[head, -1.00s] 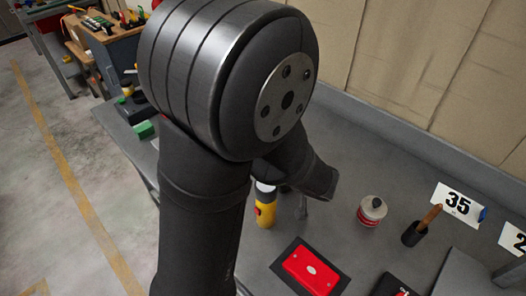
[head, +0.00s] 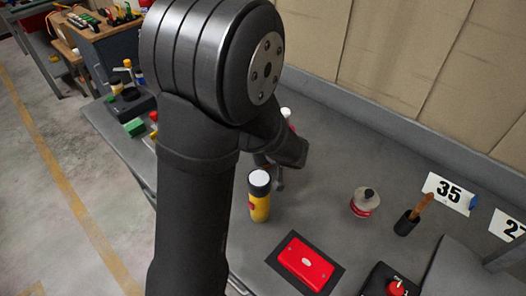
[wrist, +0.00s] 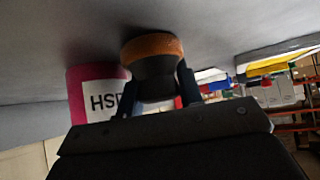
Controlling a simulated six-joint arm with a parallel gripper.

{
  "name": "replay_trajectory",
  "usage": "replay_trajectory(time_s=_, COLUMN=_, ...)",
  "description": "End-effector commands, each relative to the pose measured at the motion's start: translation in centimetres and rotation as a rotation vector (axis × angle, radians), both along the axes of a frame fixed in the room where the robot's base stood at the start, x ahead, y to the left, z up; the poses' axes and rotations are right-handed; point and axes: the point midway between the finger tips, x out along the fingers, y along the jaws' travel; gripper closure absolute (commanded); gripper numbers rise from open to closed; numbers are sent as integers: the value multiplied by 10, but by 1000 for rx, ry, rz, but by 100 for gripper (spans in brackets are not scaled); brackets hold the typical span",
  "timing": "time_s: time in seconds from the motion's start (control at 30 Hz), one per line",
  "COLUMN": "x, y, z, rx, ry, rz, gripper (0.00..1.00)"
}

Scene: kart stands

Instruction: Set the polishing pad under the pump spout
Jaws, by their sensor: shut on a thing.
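In the wrist view my gripper (wrist: 158,88) is shut on a round piece with a dark body and an orange face, which looks like the polishing pad (wrist: 152,46). The orange face is turned to the grey bench top; I cannot tell whether it touches it. A bottle with a pink and white label reading "HS" (wrist: 96,92) stands close to the left of the pad, partly hidden by my gripper. In the head view my gripper (head: 277,180) is low over the bench, mostly behind my arm, and the pad is hidden.
A yellow bottle (head: 259,205) stands close to my gripper. A red box lies on a black mat (head: 268,262) in front.

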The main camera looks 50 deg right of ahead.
Motion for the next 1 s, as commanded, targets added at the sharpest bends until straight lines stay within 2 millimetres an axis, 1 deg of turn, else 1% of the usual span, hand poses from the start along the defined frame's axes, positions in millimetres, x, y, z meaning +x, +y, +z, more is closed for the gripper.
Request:
replay_trajectory(time_s=0.07, x=0, y=0, z=-2, rx=2, ry=0, rz=0, gripper=93)
replay_trajectory(time_s=0.1, x=0, y=0, z=-3, rx=2, ry=0, rz=0, gripper=65)
replay_trajectory(time_s=0.13, x=0, y=0, z=-3, rx=2, ry=0, rz=0, gripper=59)
replay_trajectory(time_s=0.17, x=0, y=0, z=-3, rx=1, ry=1, rz=1, gripper=58)
replay_trajectory(time_s=0.43, x=0, y=0, z=-2, rx=0, ry=0, rz=0, gripper=58)
replay_trajectory(time_s=0.57, x=-3, y=1, z=4, rx=-2, ry=0, rz=-1, gripper=58)
replay_trajectory(time_s=0.67, x=-11, y=3, z=13, rx=-3, ry=-2, rz=-2, gripper=58)
replay_trajectory(time_s=1.0, x=-54, y=20, z=57, rx=-4, ry=-1, rz=-2, gripper=58)
